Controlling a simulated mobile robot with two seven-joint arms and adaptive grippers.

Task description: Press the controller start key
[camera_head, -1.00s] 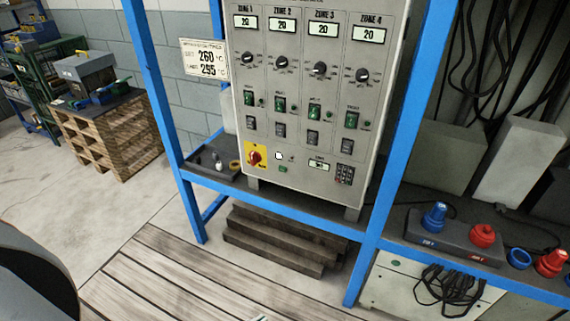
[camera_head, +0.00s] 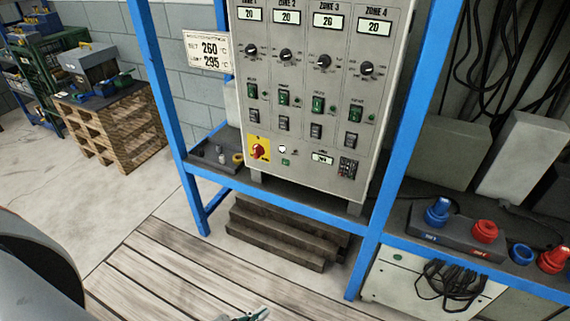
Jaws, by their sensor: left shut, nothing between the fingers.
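The grey controller (camera_head: 312,110) stands upright on a blue-framed shelf, with four zone columns of displays, knobs and green switches. Along its bottom row are a red rotary switch on a yellow plate (camera_head: 258,149), a round white button (camera_head: 282,149), a small green key (camera_head: 285,162), a small display (camera_head: 322,158) and a dark keypad (camera_head: 347,168). The labels there are too small to read, so I cannot tell which is the start key. My left gripper (camera_head: 262,314) shows only its tip at the bottom edge, shut and empty, well below the controller. My right gripper is not in view.
Blue posts (camera_head: 165,85) flank the controller, and a blue shelf rail (camera_head: 270,200) runs below it. Wooden steps (camera_head: 285,235) lie under the shelf. Blue and red sockets (camera_head: 440,210) sit at the right. A loaded pallet stack (camera_head: 112,125) stands at the far left.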

